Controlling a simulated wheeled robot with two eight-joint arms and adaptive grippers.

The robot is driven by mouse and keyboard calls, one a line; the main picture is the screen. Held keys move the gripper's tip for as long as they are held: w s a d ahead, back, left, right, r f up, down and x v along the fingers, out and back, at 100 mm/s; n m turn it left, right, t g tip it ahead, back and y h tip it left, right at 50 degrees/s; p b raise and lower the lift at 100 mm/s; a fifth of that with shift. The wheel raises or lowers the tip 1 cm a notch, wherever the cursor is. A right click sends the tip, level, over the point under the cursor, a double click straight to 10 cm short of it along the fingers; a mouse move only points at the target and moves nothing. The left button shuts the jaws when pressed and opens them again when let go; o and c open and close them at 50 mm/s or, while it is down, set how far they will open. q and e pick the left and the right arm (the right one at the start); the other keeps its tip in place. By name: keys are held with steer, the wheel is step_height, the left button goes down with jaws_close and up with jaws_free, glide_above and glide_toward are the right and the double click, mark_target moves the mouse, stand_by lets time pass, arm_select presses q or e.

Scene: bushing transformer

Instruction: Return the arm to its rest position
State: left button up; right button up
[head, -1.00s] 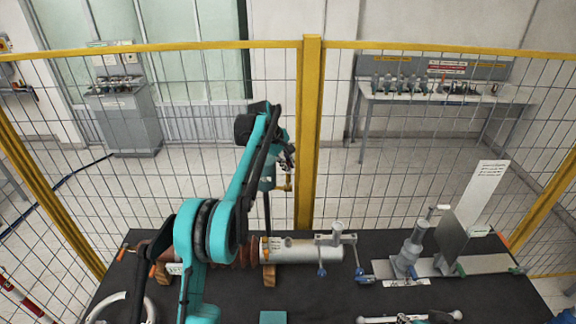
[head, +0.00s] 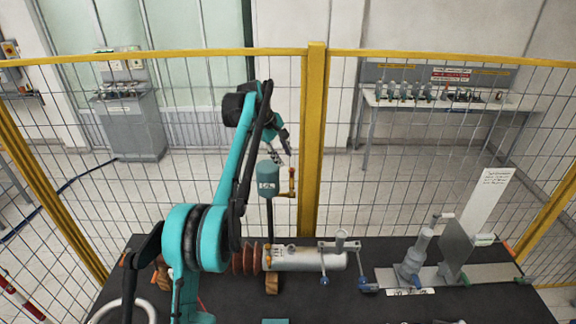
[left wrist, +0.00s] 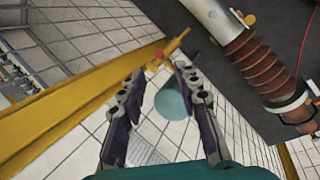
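My left gripper (head: 279,154) is up above the table's far edge, on the teal arm that comes in from the left. In the left wrist view its two fingers (left wrist: 158,76) are apart with nothing between them. A teal cylinder (head: 267,180) with a yellow handle (head: 292,182) stands upright on a dark pole just below the gripper, apart from it. The cylinder also shows beyond the fingers in the left wrist view (left wrist: 172,103). My right gripper is not in view.
A bushing with a grey-white tube (head: 305,259) and brown ribs (head: 247,261) lies on the dark table (head: 330,300), partly behind my arm. A grey stand (head: 413,258) is at the right. A yellow-framed mesh fence (head: 314,140) runs behind the table.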

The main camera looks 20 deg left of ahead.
arm_select(q)
steer(key=shift+v, duration=1.2)
steer(key=s+d+f+m+t+y+b, duration=0.1)
steer(key=s+d+f+m+b, duration=0.2)
steer(key=s+f+b, duration=0.65)
steer(key=s+d+f+m+t+y+b, duration=0.1)
steer(key=s+d+f+m+b, duration=0.25)
steer(key=s+f+b, duration=0.55)
steer(key=s+f+m+b, duration=0.3)
steer(key=s+f+b, duration=0.5)
steer(key=s+f, duration=0.3)
steer(key=s+d+f+m+t+b, duration=0.1)
steer(key=s+f+m+b, duration=0.3)
steer(key=f, duration=1.4)
steer(key=s+b, duration=0.4)
steer(key=s, duration=0.2)
steer(key=shift+s+d+f+t+y, duration=0.25)
steer(key=shift+s+d+t+y, duration=0.05)
steer(key=shift+s+d+y, duration=0.1)
